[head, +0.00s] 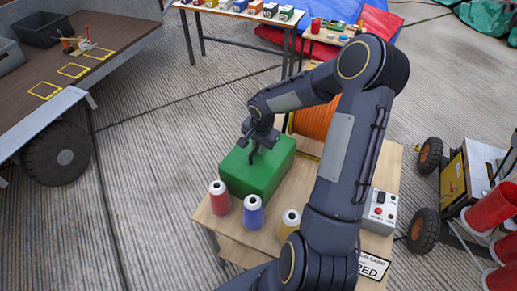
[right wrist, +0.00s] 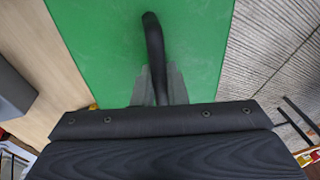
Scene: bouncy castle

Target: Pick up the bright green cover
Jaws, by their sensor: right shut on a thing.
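The bright green cover (head: 256,172) is a box shape on the wooden table, left of the orange reel. A dark handle stands on its top; it shows in the right wrist view (right wrist: 152,40) above the green surface (right wrist: 100,50). My right gripper (head: 262,152) is over the cover's top and shut on that handle. The fingertips (right wrist: 158,88) are close around the handle in the right wrist view. What is beneath the cover is hidden. I cannot tell if the cover is touching the table. My left gripper is not in view.
Red (head: 219,198), blue (head: 253,212) and yellow (head: 290,222) spools stand along the table's (head: 228,232) front edge. An orange reel (head: 316,120) is behind my arm, and a grey control box (head: 380,208) sits right. A trailer (head: 95,75) stands left; a wheeled cart (head: 455,190) stands right.

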